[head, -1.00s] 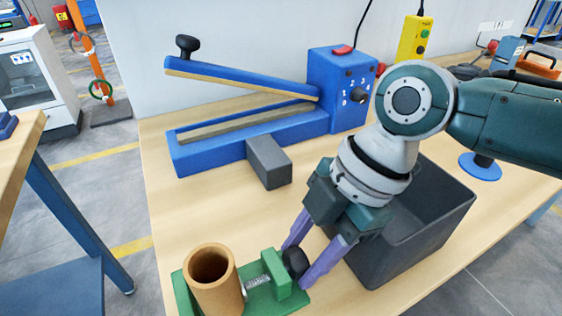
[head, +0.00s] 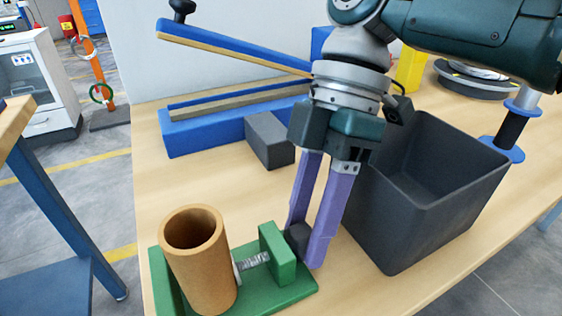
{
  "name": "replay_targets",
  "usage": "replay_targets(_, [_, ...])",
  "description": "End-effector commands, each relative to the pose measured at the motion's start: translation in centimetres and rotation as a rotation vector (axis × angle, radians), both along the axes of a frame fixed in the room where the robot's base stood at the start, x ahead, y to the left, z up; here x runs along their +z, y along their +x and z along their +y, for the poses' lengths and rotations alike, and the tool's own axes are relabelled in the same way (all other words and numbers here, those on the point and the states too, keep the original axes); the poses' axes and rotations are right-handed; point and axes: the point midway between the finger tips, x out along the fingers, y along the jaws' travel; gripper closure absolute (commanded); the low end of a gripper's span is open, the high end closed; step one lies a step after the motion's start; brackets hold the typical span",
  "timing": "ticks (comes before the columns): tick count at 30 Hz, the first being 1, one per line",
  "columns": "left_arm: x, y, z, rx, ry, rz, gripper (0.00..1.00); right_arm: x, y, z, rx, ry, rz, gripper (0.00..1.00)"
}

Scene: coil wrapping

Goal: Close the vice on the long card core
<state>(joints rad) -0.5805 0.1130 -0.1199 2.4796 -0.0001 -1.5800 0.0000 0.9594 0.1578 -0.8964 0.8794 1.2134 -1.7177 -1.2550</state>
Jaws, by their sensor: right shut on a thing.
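The long card core (head: 200,260) is a brown hollow tube. It stands upright, tilted slightly in the picture, in the green vice (head: 270,298) at the bottom of the head view. The vice's threaded screw (head: 253,261) runs from near the core through a green block (head: 277,252) to a dark knob (head: 298,238). My right gripper (head: 307,245) points down with its purple fingers shut on the knob. Whether the screw's end presses on the core is hard to tell. My left gripper is not in view.
A dark open bin (head: 435,215) stands close to the right of my right gripper. Behind are a blue sealer (head: 215,128) with its arm raised and a grey block (head: 268,140). Bare table (head: 215,185) lies between the sealer and the vice.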

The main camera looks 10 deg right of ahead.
Motion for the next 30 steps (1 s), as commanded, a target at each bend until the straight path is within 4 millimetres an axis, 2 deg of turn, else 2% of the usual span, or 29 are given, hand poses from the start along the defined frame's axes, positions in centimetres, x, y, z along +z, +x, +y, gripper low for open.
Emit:
replay_targets(6, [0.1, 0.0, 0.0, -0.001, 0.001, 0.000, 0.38, -0.1, 0.0, -0.2, -0.004, -0.006, -0.002, 1.00])
replay_targets(7, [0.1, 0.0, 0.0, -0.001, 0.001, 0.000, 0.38, -0.1, 0.0, -0.2, -0.004, -0.006, -0.002, 0.52])
replay_targets(14, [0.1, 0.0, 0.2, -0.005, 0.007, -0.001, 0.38, 0.0, 0.0, -0.1, -0.002, -0.004, -0.002, 0.26])
replay_targets(23, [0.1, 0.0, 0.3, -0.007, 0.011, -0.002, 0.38, 0.1, 0.1, -0.1, -0.001, -0.003, -0.003, 0.24])
replay_targets(26, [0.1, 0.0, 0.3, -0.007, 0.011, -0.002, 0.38, 1.0, 0.5, -0.4, -0.001, -0.002, -0.004, 0.24])
replay_targets(30, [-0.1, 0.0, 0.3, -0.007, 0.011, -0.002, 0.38, 3.3, 1.5, -1.1, -0.003, -0.002, -0.007, 0.24])
